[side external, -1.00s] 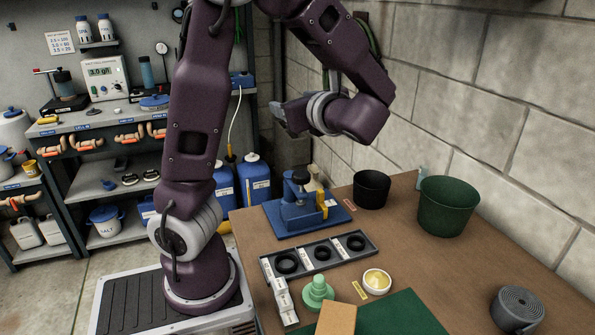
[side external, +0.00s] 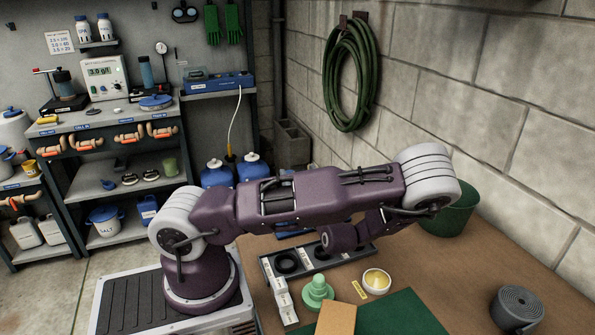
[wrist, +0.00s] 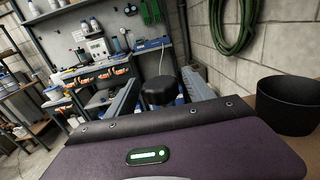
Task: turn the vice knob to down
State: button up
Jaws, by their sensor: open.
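The vice knob (wrist: 161,92) is black and round and shows in the wrist view between the two grey fingers of my gripper (wrist: 161,77). The fingers are apart, one on each side of the knob, with a visible gap; I cannot tell whether either touches it. In the side view my arm hides my gripper and nearly all of the blue vice; only a sliver of blue (side external: 288,234) shows above the table. The knob's pointing direction cannot be read.
A black pot (wrist: 290,106) stands right of the gripper in the wrist view. A green bucket (side external: 456,215) is behind my arm. A dark tray (side external: 266,266), a green stepped piece (side external: 317,291), a yellow-filled bowl (side external: 376,281) and a grey coil (side external: 518,308) are on the table.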

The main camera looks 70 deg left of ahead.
jog(key=shift+w+a, duration=0.1)
jog(key=shift+a, duration=1.1)
grip_shut()
jog(key=m+t, duration=0.1)
jog(key=t, duration=0.1)
jog(key=m+t, duration=0.1)
jog(key=m+t+h, duration=0.1)
jog(key=t, duration=0.1)
jog(key=shift+w+r+m+t, duration=0.1)
jog(key=shift+w+m+t, duration=0.2)
jog(key=shift+m, duration=0.1)
jog(key=shift+w+d+m+t+h, duration=0.2)
jog(key=shift+w+m+t+h, duration=0.1)
jog(key=shift+m+t+h, duration=0.4)
grip_release()
jog(key=shift+n, duration=0.3)
